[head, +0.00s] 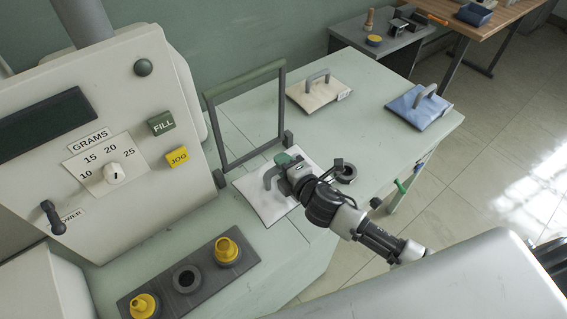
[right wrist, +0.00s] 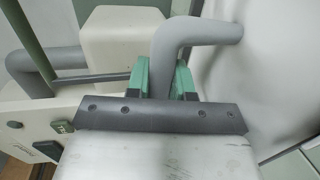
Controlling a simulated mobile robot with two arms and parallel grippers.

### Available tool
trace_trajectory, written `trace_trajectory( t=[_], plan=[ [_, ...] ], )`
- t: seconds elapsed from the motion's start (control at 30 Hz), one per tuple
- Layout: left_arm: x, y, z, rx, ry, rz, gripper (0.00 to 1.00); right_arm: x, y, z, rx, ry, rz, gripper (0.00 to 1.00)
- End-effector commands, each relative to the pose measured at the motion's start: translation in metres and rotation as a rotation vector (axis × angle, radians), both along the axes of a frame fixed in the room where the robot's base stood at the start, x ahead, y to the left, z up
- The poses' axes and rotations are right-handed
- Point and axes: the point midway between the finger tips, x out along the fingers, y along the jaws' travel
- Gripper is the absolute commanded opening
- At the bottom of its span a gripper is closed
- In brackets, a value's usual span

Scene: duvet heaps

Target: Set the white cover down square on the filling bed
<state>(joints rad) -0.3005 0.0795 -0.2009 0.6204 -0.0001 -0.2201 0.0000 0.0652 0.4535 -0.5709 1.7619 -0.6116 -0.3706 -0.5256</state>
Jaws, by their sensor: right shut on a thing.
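The white cover (head: 265,210), a pillow-like slab with a grey bent handle (head: 272,177), is at the bench in front of an upright green-grey frame. My right gripper (head: 284,164) is shut on this handle, which also shows between its green fingertips in the right wrist view (right wrist: 188,42). The cover's pale face (right wrist: 280,75) fills the right of that view. I cannot tell whether the cover touches the bench or hangs just above it. The filling bed's outline is not clear; the cover and frame area hide it. My left gripper is not in view.
The frame (head: 283,108) stands close behind the cover. A cream cover (head: 318,93) and a blue cover (head: 418,107) lie farther along the bench (head: 372,130). The machine panel (head: 100,140) rises at left. A dark tray (head: 187,278) with yellow nozzles is in front.

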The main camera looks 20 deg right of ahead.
Motion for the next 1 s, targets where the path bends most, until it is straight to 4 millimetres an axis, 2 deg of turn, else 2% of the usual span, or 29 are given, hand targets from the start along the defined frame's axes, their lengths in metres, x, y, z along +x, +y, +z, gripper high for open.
trace_trajectory(
  t=[0.47, 1.0],
  plan=[
    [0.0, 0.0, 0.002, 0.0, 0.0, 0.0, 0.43, 0.0, 0.0, 0.0, 0.0, -0.001, 0.0, 0.0],
    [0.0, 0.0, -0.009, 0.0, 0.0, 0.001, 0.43, 0.0, 0.0, -0.013, 0.0, 0.0, 0.0, 0.0]
  ],
)
